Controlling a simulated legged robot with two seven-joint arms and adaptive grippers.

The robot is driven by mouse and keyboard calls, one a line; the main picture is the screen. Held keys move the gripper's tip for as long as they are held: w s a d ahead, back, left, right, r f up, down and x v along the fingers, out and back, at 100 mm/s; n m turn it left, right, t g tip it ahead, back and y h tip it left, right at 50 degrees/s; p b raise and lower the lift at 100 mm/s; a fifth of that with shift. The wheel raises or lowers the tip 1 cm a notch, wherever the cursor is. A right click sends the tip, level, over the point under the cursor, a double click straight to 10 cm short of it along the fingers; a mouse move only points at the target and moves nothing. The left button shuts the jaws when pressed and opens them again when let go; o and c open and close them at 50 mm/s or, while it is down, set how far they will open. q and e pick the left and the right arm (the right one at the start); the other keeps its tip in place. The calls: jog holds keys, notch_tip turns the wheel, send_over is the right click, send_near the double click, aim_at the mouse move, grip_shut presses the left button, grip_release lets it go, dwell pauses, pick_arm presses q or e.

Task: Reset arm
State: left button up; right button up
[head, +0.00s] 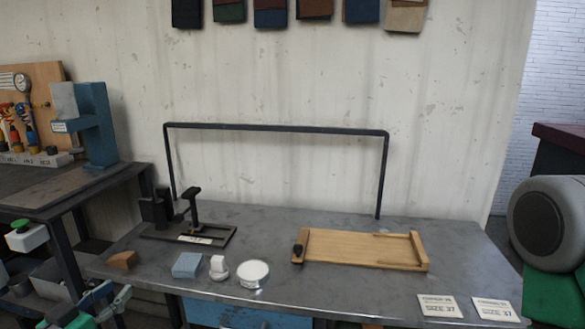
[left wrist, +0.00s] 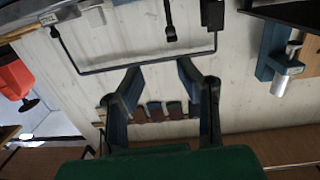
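My left gripper (head: 108,299) is low at the left of the head view, near the front left edge of the grey workbench (head: 345,290). My right gripper does not show in either view.
On the bench are a black fixture (head: 190,230), a wooden block (head: 121,260), a blue block (head: 187,265), a round white tin (head: 253,273), a wooden board (head: 345,249) and two size cards (head: 440,306). A dark rail (head: 275,126) rises behind. The front middle is clear.

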pick_arm(q)
jog(key=s+d+f+g+h, duration=0.1)
jog(key=s+d+f+g, duration=0.35)
jog(key=f, duration=0.35)
jog(key=s+d+f+g+h, duration=0.1)
jog(key=s+d+f+g, duration=0.3)
jog(key=d+f, duration=0.3)
jog(key=s+f+g+y, duration=0.2)
jog(key=s+f+g, duration=0.2)
jog(key=s, duration=0.4)
jog(key=s+f+g+y, duration=0.2)
jog(key=s+f+g, duration=0.2)
jog(key=s, duration=0.5)
jog(key=shift+s+a+f+n, duration=0.3)
jog(key=shift+a+f, duration=0.1)
jog(key=shift+f, duration=0.1)
jog(key=shift+w, duration=0.1)
